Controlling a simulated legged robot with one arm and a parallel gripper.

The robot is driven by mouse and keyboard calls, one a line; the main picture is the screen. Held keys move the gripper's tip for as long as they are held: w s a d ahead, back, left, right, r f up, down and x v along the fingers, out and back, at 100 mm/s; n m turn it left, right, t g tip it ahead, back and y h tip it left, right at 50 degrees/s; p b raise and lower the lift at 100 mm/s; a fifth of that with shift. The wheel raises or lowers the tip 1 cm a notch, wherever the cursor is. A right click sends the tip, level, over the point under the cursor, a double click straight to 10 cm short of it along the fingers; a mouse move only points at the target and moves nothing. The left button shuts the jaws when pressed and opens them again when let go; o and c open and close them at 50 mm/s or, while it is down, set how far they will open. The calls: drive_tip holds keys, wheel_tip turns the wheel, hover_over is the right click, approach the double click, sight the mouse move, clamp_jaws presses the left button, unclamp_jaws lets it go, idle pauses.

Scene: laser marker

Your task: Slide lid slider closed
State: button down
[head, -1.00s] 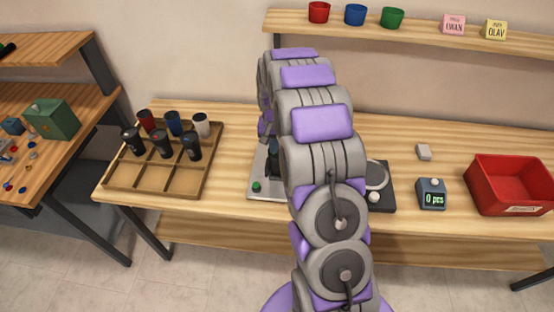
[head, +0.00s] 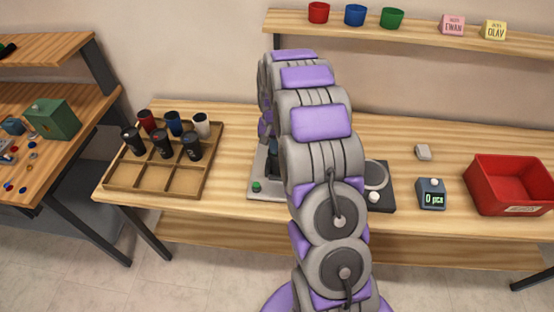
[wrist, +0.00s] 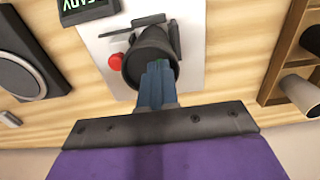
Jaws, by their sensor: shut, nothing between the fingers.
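In the wrist view a black tumbler (wrist: 152,44) stands on the light grey plate (wrist: 191,60) of the laser marker. My gripper (wrist: 158,68) is shut and empty, its blue-grey fingers together over the tumbler's top, overlapping it in the picture. Whether they touch the lid I cannot tell. The lid slider cannot be made out behind the fingers. In the head view my arm hides the gripper and most of the tumbler. The marker's plate (head: 262,178) shows left of my arm.
A red button (wrist: 115,62) and a dark display (wrist: 85,9) sit by the tumbler. A wooden tray (head: 140,180) with several tumblers stands left. A round-topped device (head: 378,200), a counter (head: 432,194) and a red bin (head: 512,190) stand right. Bare table lies between tray and marker.

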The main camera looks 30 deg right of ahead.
drive_tip(key=shift+w+d+p, duration=0.3)
drive_tip(key=shift+w+d, duration=0.1)
drive_tip(key=shift+w, duration=0.15)
idle(0.7)
wheel_tip(320, 180, up, 7)
drive_tip(key=p, duration=0.3)
idle(1.0)
idle(0.4)
